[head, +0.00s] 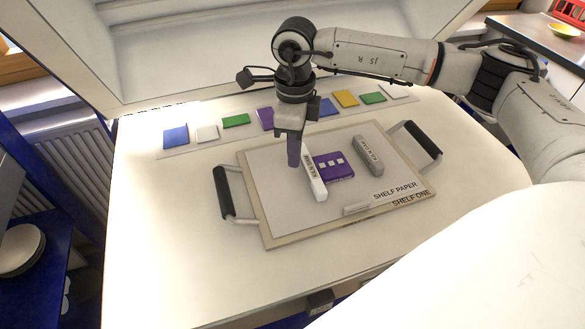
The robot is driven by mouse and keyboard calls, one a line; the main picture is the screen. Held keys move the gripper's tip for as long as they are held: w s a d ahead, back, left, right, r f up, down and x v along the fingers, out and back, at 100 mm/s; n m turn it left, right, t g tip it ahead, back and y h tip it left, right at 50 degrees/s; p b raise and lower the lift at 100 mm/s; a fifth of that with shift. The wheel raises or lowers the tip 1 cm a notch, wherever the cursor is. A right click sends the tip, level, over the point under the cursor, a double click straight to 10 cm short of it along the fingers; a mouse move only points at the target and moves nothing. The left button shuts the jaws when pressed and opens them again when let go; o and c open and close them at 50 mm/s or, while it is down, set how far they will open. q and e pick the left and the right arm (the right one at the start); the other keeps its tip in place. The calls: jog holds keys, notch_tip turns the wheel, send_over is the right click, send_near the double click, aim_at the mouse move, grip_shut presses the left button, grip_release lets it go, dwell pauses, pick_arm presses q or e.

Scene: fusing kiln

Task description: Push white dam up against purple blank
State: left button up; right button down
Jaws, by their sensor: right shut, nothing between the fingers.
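The white dam (318,187) is a long white bar with dark lettering, lying on the paper-covered shelf. The purple blank (340,173), a flat piece with pale squares on top, lies just to its right. Their facing edges look very close; I cannot tell whether they touch. I cannot tell whether the fingertips touch the dam. My left gripper is not in view.
The shelf (268,236) has black handles left (223,192) and right (423,140). A grey dam (369,156) lies right of the blank, and a pale bar (357,209) near the front edge. Several coloured glass pieces line the back. The shelf's left part is clear.

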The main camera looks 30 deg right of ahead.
notch_tip(320, 180, up, 5)
jog(key=p, duration=0.2)
jog(key=shift+f+p, duration=0.1)
jog(key=shift+p, duration=0.2)
dwell(0.6)
